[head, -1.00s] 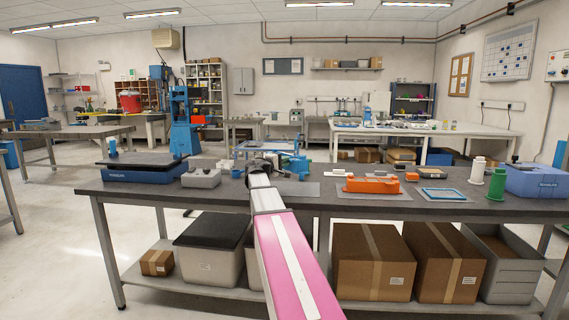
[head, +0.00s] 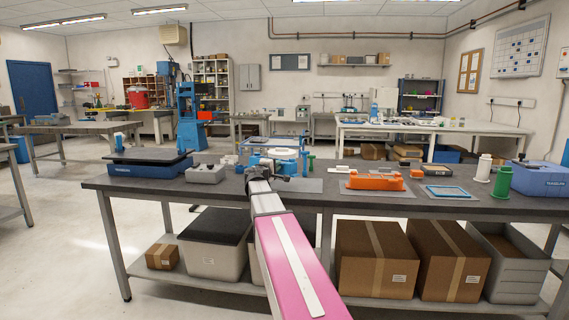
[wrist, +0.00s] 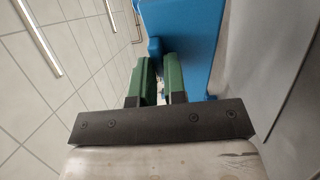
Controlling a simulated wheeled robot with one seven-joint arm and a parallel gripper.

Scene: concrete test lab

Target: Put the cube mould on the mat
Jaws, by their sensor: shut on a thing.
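A blue piece (wrist: 190,40), which I take to be the cube mould, fills the upper middle of the wrist view, beside and beyond my green fingers. My gripper (wrist: 158,82) is shut on a narrow blue part of it. In the head view my gripper (head: 270,176) is at the bench's back half, with blue parts (head: 289,167) just to its right; their outlines run together. A flat grey mat (head: 308,186) lies on the bench just right of my gripper, partly hidden by my arm.
The dark bench (head: 225,197) holds a blue scale (head: 150,168) and a grey block (head: 207,174) at left. At right are an orange mould (head: 376,182) on another grey sheet, a blue frame (head: 447,192), a green spool (head: 502,182) and a blue box (head: 540,182).

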